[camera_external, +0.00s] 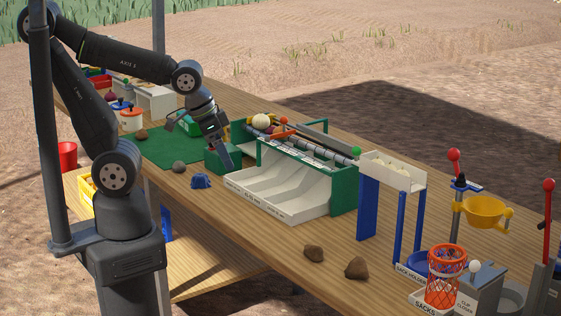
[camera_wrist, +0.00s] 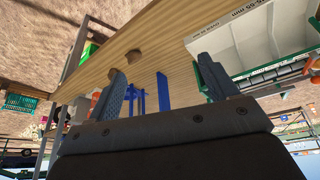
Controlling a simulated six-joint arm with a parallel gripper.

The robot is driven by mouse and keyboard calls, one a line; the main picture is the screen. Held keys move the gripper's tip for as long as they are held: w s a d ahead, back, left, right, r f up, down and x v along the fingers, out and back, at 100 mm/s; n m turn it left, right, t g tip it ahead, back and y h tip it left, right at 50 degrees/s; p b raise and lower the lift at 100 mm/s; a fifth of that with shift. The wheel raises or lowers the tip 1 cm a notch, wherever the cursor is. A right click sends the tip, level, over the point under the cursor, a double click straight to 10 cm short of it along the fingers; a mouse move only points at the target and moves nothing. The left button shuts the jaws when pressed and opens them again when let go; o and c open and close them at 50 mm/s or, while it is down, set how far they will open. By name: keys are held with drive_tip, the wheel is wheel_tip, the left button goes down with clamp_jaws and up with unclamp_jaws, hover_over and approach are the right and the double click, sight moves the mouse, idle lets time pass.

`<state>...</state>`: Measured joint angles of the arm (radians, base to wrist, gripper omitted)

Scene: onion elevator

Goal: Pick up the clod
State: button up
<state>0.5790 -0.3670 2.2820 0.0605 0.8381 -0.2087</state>
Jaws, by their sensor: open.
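Two brown clods lie on the wooden table, one nearer the middle (camera_external: 313,253) and one to its right (camera_external: 357,267). I cannot tell which one the task means. My gripper (camera_external: 226,163) is low beside a small green box, apart from the two front clods. The wrist view shows its fingers (camera_wrist: 162,66) spread, with nothing held between them. A brown lump (camera_wrist: 133,57) shows beyond the left finger there.
The white sloped tray of the green-framed sorter (camera_external: 277,190) is to the right. A blue-legged stand (camera_external: 367,208) is farther right.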

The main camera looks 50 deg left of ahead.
drive_tip(key=w+d, duration=0.4)
drive_tip(key=d, duration=0.3)
drive_tip(key=g, duration=0.1)
approach(312, 246)
drive_tip(key=shift+y, duration=0.4)
drive_tip(key=f, duration=0.2)
drive_tip(key=d+f, duration=0.1)
drive_tip(key=f, duration=0.1)
drive_tip(key=shift+w+d+f, duration=0.2)
drive_tip(key=shift+w, duration=0.05)
drive_tip(key=shift+w+x, duration=0.2)
drive_tip(key=shift+x, duration=1.1)
drive_tip(key=shift+w+x, duration=0.15)
drive_tip(key=shift+x, duration=1.15)
drive_tip(key=shift+r, duration=0.1)
drive_tip(key=shift+c, duration=0.5)
drive_tip(key=c, duration=1)
drive_tip(key=shift+r, duration=0.2)
